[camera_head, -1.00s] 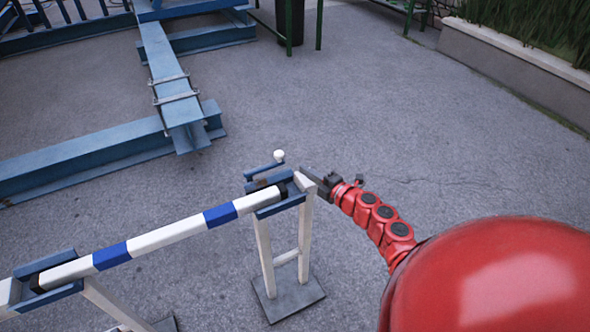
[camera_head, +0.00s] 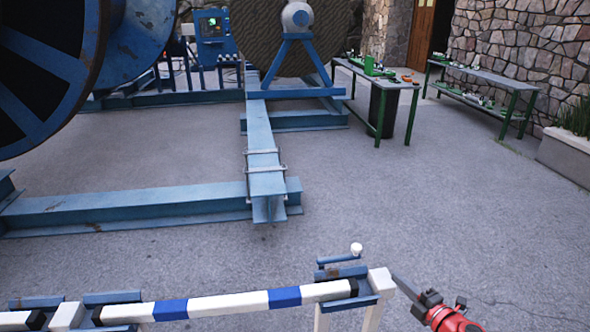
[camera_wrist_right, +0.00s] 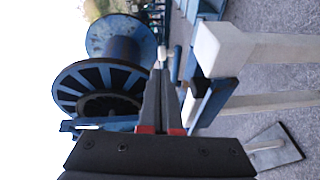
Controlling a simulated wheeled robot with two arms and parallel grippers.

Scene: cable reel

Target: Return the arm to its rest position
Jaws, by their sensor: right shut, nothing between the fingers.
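My right gripper (camera_head: 408,290) is at the bottom right of the head view, on a red arm. Its dark fingers are shut and empty, close beside the white post top (camera_head: 381,281) at the right end of the stand. In the right wrist view the closed fingers (camera_wrist_right: 158,75) point up the picture, with the white post (camera_wrist_right: 220,48) to their right. A small crank with a white knob (camera_head: 356,249) sits on the stand's end. Whether the fingers touch the stand I cannot tell. My left gripper is out of view.
The blue-and-white bar (camera_head: 227,303) lies across the bottom. Blue steel beams (camera_head: 120,206) lie on the floor behind it. A large blue reel (camera_head: 45,60) stands at left, and green-legged tables (camera_head: 385,82) stand at the back right. Open pavement (camera_head: 455,205) lies to the right.

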